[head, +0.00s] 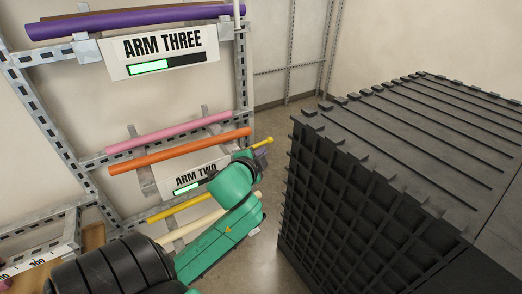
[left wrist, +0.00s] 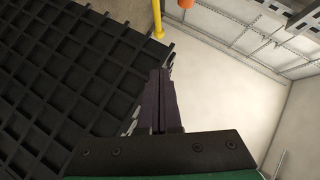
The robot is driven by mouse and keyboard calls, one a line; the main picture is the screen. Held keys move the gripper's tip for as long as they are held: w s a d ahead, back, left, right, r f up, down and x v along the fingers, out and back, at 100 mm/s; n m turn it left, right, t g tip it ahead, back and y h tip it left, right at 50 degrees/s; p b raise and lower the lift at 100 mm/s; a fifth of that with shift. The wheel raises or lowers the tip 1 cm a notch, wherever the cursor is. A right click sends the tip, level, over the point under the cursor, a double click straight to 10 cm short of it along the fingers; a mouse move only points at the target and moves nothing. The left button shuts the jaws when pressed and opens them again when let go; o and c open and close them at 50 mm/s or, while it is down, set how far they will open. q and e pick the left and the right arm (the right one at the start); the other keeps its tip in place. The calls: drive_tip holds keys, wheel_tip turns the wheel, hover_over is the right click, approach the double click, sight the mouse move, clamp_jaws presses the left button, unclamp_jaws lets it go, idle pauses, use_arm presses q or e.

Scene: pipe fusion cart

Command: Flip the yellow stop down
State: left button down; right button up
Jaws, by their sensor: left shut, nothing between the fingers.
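The yellow stop (head: 263,142) is a short rod with a rounded end. In the head view it shows just beyond my left gripper, at the right end of the orange pipe, and tilts up to the right. Its other end is hidden behind my gripper. In the left wrist view the yellow stop (left wrist: 158,18) hangs in from the top edge, ahead of the fingertips and apart from them in the picture. My left gripper (left wrist: 160,73) is shut and empty; in the head view its dark fingers (head: 262,157) are partly hidden. My right gripper is not in view.
A metal rack holds an orange pipe (head: 180,152), a pink pipe (head: 170,132), a purple pipe (head: 130,22) and a lower yellow pipe (head: 178,207). A large black ribbed crate (head: 420,150) stands close at right. A strip of floor (head: 262,240) lies between.

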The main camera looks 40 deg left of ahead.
use_arm(q)
drive_tip(key=w+a+p, duration=0.1)
drive_tip(key=w, duration=0.1)
drive_tip(key=p, duration=0.2)
approach(269, 141)
drive_tip(key=w+d, duration=0.1)
drive_tip(key=w, duration=0.3)
drive_tip(key=shift+w+a+f+p, duration=0.2)
drive_tip(key=shift+a+f+p, duration=0.1)
drive_tip(key=shift+a, duration=0.3)
drive_tip(key=shift+w+a+f+p, duration=0.2)
drive_tip(key=shift+a+f, duration=0.05)
drive_tip(key=shift+a, duration=0.4)
drive_tip(key=shift+w+a+f, duration=0.15)
drive_tip(key=shift+a+f, duration=0.25)
drive_tip(key=shift+w+f, duration=0.1)
drive_tip(key=shift+w, duration=0.05)
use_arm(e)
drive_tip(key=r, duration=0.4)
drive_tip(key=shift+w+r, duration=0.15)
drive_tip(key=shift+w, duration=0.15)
